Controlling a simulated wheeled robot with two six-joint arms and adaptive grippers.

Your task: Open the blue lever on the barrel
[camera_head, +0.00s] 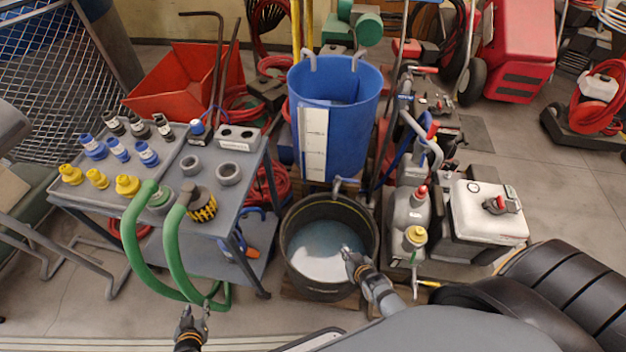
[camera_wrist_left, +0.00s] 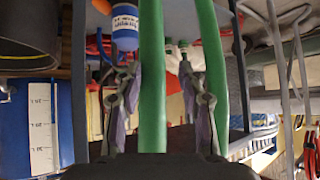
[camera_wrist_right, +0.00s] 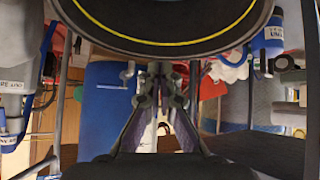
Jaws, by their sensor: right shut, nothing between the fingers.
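The blue barrel (camera_head: 345,120) stands upright at the centre, with a white scale strip on its front. A small tap (camera_head: 338,184) shows low on its front, above a black tub (camera_head: 292,262) holding cloudy liquid. The blue lever is too small to make out clearly. My right gripper (camera_head: 347,252) is shut and empty over the tub's right part, below the tap. The barrel also shows behind its fingers in the right wrist view (camera_wrist_right: 108,100). My left gripper (camera_head: 193,312) is open near the green hoses (camera_head: 175,255); one hose passes between its fingers in the left wrist view (camera_wrist_left: 152,80).
A grey cart (camera_head: 222,212) with yellow, blue and black fittings stands left of the tub. Grey pump units (camera_head: 412,210) and a white machine (camera_head: 488,215) stand on the right. Black ribbed rolls (camera_head: 560,275) lie at the lower right.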

